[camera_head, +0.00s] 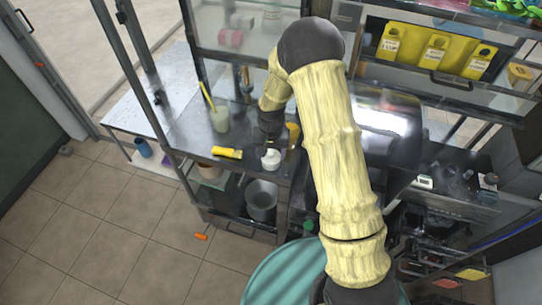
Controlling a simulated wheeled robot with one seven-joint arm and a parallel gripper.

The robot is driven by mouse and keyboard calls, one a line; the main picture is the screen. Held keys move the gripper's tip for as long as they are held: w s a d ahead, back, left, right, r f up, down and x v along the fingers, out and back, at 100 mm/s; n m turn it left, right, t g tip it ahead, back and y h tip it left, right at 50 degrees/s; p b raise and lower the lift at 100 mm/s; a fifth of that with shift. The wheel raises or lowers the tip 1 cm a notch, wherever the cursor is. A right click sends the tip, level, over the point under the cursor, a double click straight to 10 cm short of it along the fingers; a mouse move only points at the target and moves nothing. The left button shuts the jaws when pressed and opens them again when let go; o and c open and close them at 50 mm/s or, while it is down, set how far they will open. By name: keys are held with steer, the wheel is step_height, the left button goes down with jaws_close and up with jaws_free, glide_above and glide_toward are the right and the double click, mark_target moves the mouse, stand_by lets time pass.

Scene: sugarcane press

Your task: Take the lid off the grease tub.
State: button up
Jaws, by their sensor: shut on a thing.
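The grease tub (271,161) looks like a small, round white tub near the front edge of the metal counter. My gripper (269,146) is dark and points down directly above it, with the fingers at the tub's top. The gripper is shut on the lid, as far as this small view shows. The lid's own outline cannot be told apart from the white tub, and the fingers partly cover it. I cannot tell whether there is a gap between lid and tub.
A yellow object (227,152) lies left of the tub on the counter (190,133). Behind it stands a glass of pale green drink (220,120) with a yellow straw. A yellow cup (294,131) stands close right of my gripper. A metal pot (261,203) sits on the shelf below.

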mark_target(271, 153)
step_height(271, 153, up, 10)
steer(key=b, duration=0.3)
stand_by(0.4)
steer(key=shift+w, duration=0.1)
steer(key=shift+s, duration=0.2)
steer(key=shift+w, duration=0.1)
